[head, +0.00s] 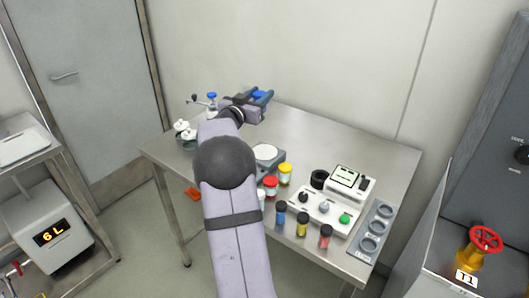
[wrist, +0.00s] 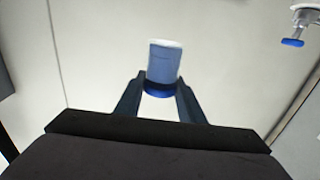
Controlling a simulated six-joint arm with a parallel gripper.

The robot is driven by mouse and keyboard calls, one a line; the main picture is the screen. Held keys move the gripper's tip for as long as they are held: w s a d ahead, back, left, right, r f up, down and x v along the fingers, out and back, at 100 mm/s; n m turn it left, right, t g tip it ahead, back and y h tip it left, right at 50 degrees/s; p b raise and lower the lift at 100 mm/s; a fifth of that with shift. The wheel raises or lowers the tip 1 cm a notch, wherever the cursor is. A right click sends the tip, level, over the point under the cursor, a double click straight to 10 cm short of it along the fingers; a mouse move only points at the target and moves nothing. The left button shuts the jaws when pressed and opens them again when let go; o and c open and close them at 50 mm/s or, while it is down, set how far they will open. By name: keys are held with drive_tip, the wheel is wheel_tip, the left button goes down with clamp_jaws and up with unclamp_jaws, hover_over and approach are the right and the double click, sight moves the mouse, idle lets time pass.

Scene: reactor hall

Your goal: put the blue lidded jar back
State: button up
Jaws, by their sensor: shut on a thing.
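The blue lidded jar (wrist: 163,62) is between the two fingers of my gripper (wrist: 160,86) in the wrist view. Its body is pale blue and its blue lid faces the bottom of that picture. In the head view my gripper (head: 262,98) is over the back edge of the steel table, with some blue of the jar (head: 260,94) showing between the fingers. The rest of the jar is hidden there. A red-lidded jar (head: 270,187) and a yellow-lidded jar (head: 285,175) stand on the table, right of my arm.
Dark-capped blue (head: 281,213), yellow (head: 302,224) and red (head: 326,237) vials stand at the table's front. Behind them is a white device with knobs (head: 322,207). A grey rack with round openings (head: 384,212) lies at right. A blue-knobbed tap (head: 211,97) stands back left.

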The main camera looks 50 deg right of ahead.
drive_tip(key=shift+m+g, duration=0.3)
drive_tip(key=shift+g, duration=0.2)
drive_tip(key=shift+s+d+f, duration=0.15)
drive_tip(key=shift+d+f, duration=0.1)
drive_tip(key=shift+f, duration=0.8)
drive_tip(key=shift+s+d+f, duration=0.2)
drive_tip(key=shift+f, duration=0.9)
drive_tip(key=shift+s+d+f, duration=0.15)
drive_tip(key=shift+d+f, duration=0.1)
drive_tip(key=shift+f, duration=0.8)
drive_tip(key=shift+f, duration=0.1)
drive_tip(key=shift+f+p, duration=1)
drive_tip(key=shift+f, duration=3.7)
drive_tip(key=shift+f, duration=0.15)
drive_tip(key=o, duration=0.8)
drive_tip(key=shift+f, duration=0.1)
drive_tip(key=o, duration=0.4)
